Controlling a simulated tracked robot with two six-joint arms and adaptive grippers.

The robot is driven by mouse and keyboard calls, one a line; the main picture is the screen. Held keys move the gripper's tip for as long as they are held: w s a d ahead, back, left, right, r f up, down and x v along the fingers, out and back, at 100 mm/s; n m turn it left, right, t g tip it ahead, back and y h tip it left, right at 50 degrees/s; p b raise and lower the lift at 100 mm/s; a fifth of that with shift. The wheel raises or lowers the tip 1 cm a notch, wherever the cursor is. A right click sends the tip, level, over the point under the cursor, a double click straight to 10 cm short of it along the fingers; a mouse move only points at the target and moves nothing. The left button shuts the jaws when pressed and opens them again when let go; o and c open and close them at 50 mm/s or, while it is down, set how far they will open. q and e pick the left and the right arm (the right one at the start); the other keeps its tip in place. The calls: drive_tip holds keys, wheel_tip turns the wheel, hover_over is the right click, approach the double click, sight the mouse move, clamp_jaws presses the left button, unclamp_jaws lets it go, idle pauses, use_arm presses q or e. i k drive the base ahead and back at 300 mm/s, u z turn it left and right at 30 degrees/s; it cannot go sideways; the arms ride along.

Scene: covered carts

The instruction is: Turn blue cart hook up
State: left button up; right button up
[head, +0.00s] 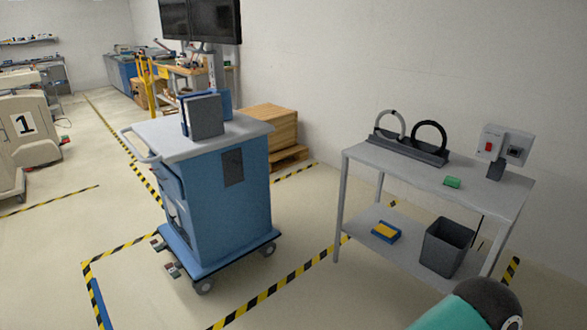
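A blue cart (205,200) with a grey top stands left of centre, upright on its wheels. A pale handle (134,145) juts from the left of its top. A dark panel (232,167) is on its right-hand side face. I cannot make out a hook on the cart, nor which way one points. Small pedal-like pieces (172,269) show near the floor at its left. Neither of my grippers is in view; only a teal and dark part of my own arm shows at the bottom right edge.
A grey two-shelf table (385,162) stands at the right, bearing a rack with two rings, a switch box (503,144) and a bin (446,247). Yellow-black floor tape surrounds the cart. A wooden crate (268,128) is behind it. Floor is clear in front and at left.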

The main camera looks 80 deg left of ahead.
sight(233, 160)
drive_tip(key=u, duration=0.9)
drive_tip(key=k, duration=0.1)
drive_tip(key=u, duration=0.65)
drive_tip(key=i, duration=0.25)
drive_tip(key=u, duration=2.35)
drive_tip(key=k, duration=0.5)
drive_tip(key=z, duration=1.2)
drive_tip(key=i, duration=0.3)
drive_tip(key=u, duration=0.6)
